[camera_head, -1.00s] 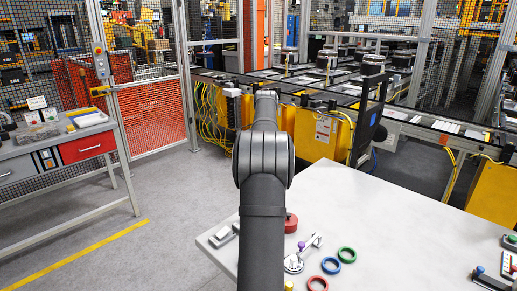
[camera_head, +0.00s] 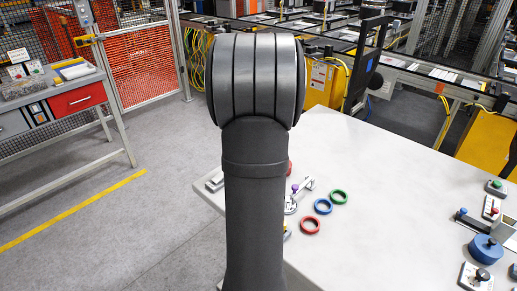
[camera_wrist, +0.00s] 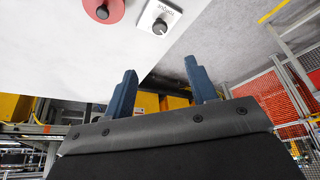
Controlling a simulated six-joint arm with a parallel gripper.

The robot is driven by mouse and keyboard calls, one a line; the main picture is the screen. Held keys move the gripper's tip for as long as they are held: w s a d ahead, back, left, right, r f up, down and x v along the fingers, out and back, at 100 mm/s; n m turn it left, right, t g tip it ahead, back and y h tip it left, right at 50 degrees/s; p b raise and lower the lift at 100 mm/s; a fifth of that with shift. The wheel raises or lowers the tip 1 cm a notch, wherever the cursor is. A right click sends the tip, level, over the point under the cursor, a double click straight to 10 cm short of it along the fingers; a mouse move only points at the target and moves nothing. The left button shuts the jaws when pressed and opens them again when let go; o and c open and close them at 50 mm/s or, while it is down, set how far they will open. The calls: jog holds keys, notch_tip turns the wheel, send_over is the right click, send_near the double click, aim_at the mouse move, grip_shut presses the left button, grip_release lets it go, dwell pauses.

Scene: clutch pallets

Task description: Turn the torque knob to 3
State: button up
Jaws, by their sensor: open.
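The torque knob (camera_wrist: 160,25) is a dark round knob with a light pointer line on a white square plate with lettering. It shows at the top of the wrist view, close to the table's edge, and its pointer setting is too small to read. My gripper (camera_wrist: 160,66) has two blue fingers spread apart with nothing between them. The fingers appear below the knob in the wrist view, apart from it. In the head view my arm covers the gripper, and I cannot make out the torque knob there.
A red round piece with a dark knob (camera_wrist: 102,12) is beside the torque plate. A blue round piece (camera_head: 485,248) and other small devices stand at right. The table's middle is clear.

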jog(key=x, duration=1.7)
jog(key=shift+c, duration=0.4)
jog(key=c, duration=0.9)
